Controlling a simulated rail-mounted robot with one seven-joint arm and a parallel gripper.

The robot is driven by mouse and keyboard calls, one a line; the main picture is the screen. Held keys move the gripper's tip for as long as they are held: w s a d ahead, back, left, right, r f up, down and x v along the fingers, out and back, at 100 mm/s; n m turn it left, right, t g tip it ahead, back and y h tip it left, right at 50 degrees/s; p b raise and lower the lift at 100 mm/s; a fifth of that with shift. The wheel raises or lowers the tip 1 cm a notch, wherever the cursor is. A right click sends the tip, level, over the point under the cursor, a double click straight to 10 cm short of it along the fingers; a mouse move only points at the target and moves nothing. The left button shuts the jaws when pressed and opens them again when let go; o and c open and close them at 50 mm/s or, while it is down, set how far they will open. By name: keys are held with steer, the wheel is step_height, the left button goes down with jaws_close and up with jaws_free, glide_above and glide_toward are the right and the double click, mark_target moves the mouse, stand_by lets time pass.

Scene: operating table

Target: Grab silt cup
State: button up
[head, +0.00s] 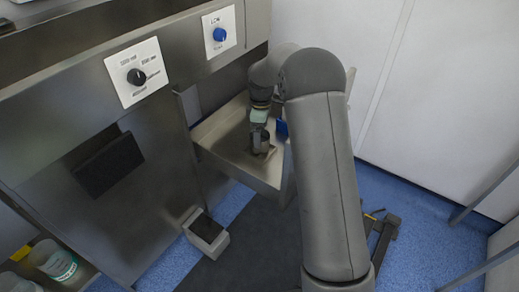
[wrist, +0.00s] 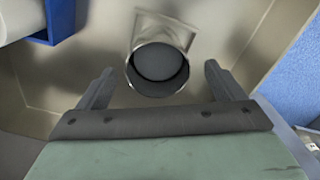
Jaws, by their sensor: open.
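A round metal cup with a dark grey inside, which looks like the silt cup (wrist: 157,68), stands in the metal basin in the wrist view. A squarish metal piece adjoins its far side. My gripper (wrist: 158,72) is open, with one finger to the left and one to the right of the cup's near part. Gaps show between the fingers and the cup, and nothing is held. In the head view, my gripper (head: 261,149) reaches down into the basin (head: 226,128), and the cup there is too small and covered to make out clearly.
A blue object (wrist: 60,18) with a pale part sits at the basin's left in the wrist view. The basin walls stand close around my gripper. A metal cabinet with a black knob (head: 136,77) and a blue knob (head: 220,34) is at left. A foot pedal (head: 207,229) stands on the floor.

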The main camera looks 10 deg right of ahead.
steer(key=f+b, duration=0.2)
steer(key=f, duration=0.1)
steer(key=f+b, duration=0.1)
steer(key=f, duration=0.1)
steer(key=shift+w+a+f, duration=0.2)
steer(key=shift+w+f, duration=0.05)
steer(key=shift+r, duration=0.1)
steer(key=c, duration=1.1)
